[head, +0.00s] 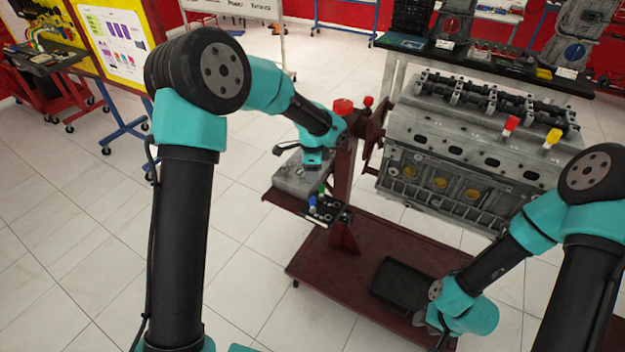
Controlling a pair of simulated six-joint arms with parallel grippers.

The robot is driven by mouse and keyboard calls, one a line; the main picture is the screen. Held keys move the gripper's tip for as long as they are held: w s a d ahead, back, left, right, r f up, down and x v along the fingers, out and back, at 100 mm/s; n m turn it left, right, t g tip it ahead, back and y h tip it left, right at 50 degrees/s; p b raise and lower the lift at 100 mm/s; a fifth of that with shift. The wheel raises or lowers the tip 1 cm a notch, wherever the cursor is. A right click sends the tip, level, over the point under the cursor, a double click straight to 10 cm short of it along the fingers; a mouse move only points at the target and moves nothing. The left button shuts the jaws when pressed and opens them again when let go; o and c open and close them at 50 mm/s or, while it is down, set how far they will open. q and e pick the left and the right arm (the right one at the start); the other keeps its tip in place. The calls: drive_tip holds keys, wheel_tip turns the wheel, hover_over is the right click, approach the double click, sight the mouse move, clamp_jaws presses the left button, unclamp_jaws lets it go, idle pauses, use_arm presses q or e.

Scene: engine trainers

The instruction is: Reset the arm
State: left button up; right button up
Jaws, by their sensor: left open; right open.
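My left arm reaches from the left to the side tray of the engine stand. Its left gripper (312,168) is at the wrist's lower end, above or beside a grey block (298,181) on the tray; its fingers are mostly hidden. My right arm comes in from the right. Its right gripper (440,338) points down near the front right edge of the stand's base and is open. I see nothing held in either gripper.
A grey engine block (470,145) with red and yellow caps is mounted on a dark red stand (345,185). Small coloured parts (318,204) lie on its side tray. A black tray (400,285) lies on the stand's base (330,270). Open tiled floor (250,270) lies left.

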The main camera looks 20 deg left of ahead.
use_arm(q)
drive_tip(key=shift+r, duration=0.5)
drive_tip(key=s+a+f+n+h, duration=0.2)
drive_tip(key=s+f+n, duration=0.6)
drive_tip(key=s+f, duration=0.4)
drive_tip(key=s+a+f+n+h, duration=0.1)
drive_tip(key=s+a+f+n, duration=0.1)
drive_tip(key=s+f+n, duration=0.7)
drive_tip(key=s+f, duration=0.3)
drive_tip(key=s, duration=0.4)
drive_tip(key=shift+t+h, duration=0.4)
